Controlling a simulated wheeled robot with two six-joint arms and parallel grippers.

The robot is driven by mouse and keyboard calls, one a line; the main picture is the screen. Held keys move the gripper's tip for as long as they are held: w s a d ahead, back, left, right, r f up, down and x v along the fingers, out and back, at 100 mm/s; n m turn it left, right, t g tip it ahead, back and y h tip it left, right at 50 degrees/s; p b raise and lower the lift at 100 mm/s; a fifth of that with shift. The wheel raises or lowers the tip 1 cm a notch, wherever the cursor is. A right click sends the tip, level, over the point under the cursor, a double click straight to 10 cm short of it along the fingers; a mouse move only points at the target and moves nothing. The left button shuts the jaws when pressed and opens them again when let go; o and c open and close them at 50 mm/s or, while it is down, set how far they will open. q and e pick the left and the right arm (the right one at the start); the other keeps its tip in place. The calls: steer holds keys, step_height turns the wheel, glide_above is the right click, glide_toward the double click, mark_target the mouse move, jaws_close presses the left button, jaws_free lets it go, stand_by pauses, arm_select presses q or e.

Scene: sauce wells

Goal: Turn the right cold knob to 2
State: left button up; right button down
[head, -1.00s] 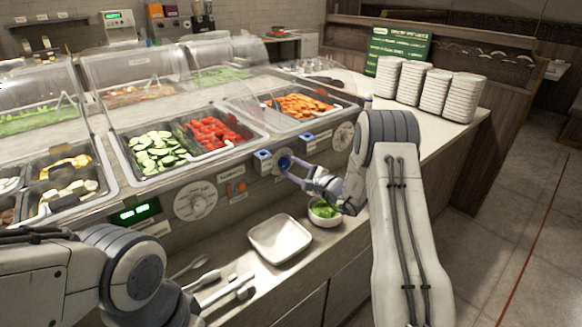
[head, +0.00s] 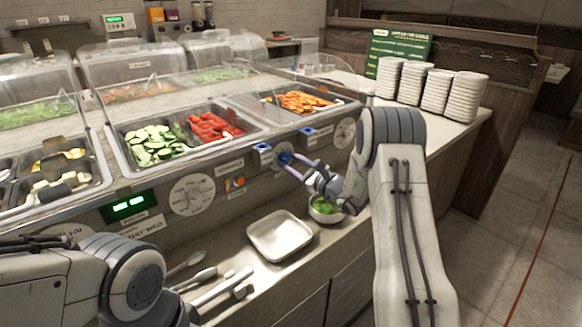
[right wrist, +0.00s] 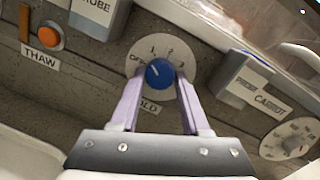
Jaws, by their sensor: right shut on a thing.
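The blue knob (right wrist: 159,73) sits on a round pale dial (right wrist: 140,50) marked OFF, 1, 2 and 3, with a partly covered cold label below. Its white pointer line leans to the upper left, roughly between OFF and 1. My right gripper (right wrist: 158,85) is shut on this knob, one lilac finger on each side. In the head view, the knob (head: 285,158) is on the counter's front panel, and my right gripper (head: 291,165) reaches it from the lower right. My left arm shows at lower left, but I cannot make out its fingers.
A dial (right wrist: 289,139) is right of the carrot probe label (right wrist: 255,95). An orange thaw button (right wrist: 50,37) is to the left. Below the panel are a white tray (head: 280,236), a bowl of greens (head: 325,207) and utensils. Plate stacks (head: 425,90) stand at the back right.

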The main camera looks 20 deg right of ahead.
steer(key=m+b, duration=0.1)
steer(key=m, duration=0.2)
steer(key=shift+f, duration=0.1)
steer(key=m, duration=0.3)
steer(key=shift+s+t, duration=0.1)
steer(key=shift+t, duration=0.2)
steer(key=m+h, duration=0.1)
steer(key=m, duration=0.4)
steer(key=shift+a, duration=0.1)
steer(key=shift+m, duration=0.5)
steer(key=shift+c, duration=1.9)
jaws_free()
steer(key=b+v, duration=0.1)
steer(key=v, duration=0.9)
steer(key=shift+s+f, duration=0.1)
steer(key=shift+s, duration=0.15)
